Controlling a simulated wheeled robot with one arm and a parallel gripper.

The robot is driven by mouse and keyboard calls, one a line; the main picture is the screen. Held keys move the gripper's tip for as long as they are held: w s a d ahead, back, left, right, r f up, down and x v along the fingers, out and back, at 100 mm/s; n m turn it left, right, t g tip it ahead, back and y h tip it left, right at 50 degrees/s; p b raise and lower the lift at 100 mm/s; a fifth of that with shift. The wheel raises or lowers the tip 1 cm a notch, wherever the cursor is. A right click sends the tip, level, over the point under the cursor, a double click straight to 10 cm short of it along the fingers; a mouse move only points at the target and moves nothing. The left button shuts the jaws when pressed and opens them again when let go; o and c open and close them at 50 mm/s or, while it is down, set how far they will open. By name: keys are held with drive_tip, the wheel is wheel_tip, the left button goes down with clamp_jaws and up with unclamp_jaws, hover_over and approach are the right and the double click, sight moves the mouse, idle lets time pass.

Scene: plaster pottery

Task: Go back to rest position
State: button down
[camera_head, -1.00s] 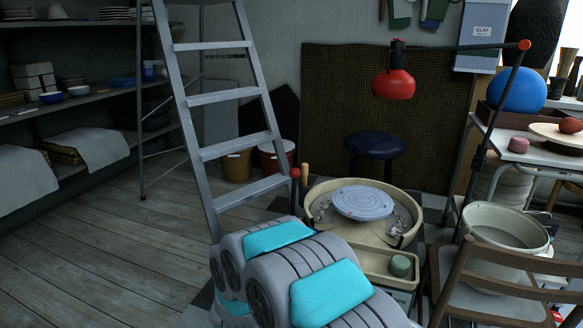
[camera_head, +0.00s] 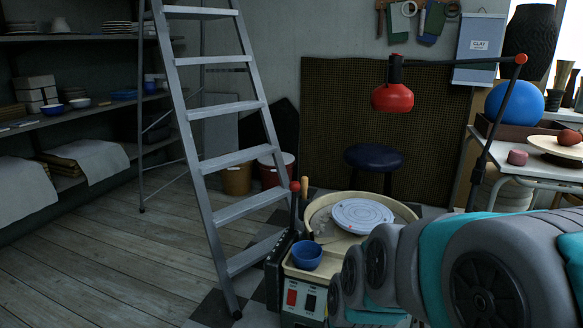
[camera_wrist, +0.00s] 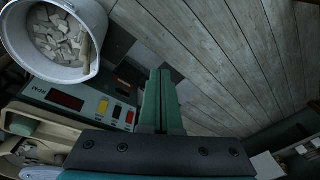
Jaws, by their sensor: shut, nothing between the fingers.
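My gripper (camera_wrist: 160,103) shows in the wrist view with its two green fingers pressed together and nothing between them. It hangs in the air beside the control panel (camera_wrist: 85,103) of the pottery wheel, over the wooden floor. In the head view my arm fills the lower right, and the gripper itself cannot be made out. The pottery wheel (camera_head: 362,214) stands left of and behind my arm, with a bare grey disc. A blue bowl (camera_head: 307,255) sits on the wheel's front left corner.
A stepladder (camera_head: 222,112) stands left of the wheel. A red lamp (camera_head: 392,97) hangs above it. A table with a blue ball (camera_head: 515,102) is at the right. A bucket of pale shards (camera_wrist: 57,40) is close in the wrist view. Floor (camera_head: 110,250) at the left is clear.

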drive_tip(key=s+d+r+m+g+h, duration=0.2)
drive_tip(key=s+d, duration=0.7)
drive_tip(key=s, duration=0.5)
drive_tip(key=shift+s+r+m+g, duration=0.2)
drive_tip(key=shift+r+m+g, duration=0.3)
drive_tip(key=shift+m, duration=0.2)
drive_tip(key=shift+d, duration=0.1)
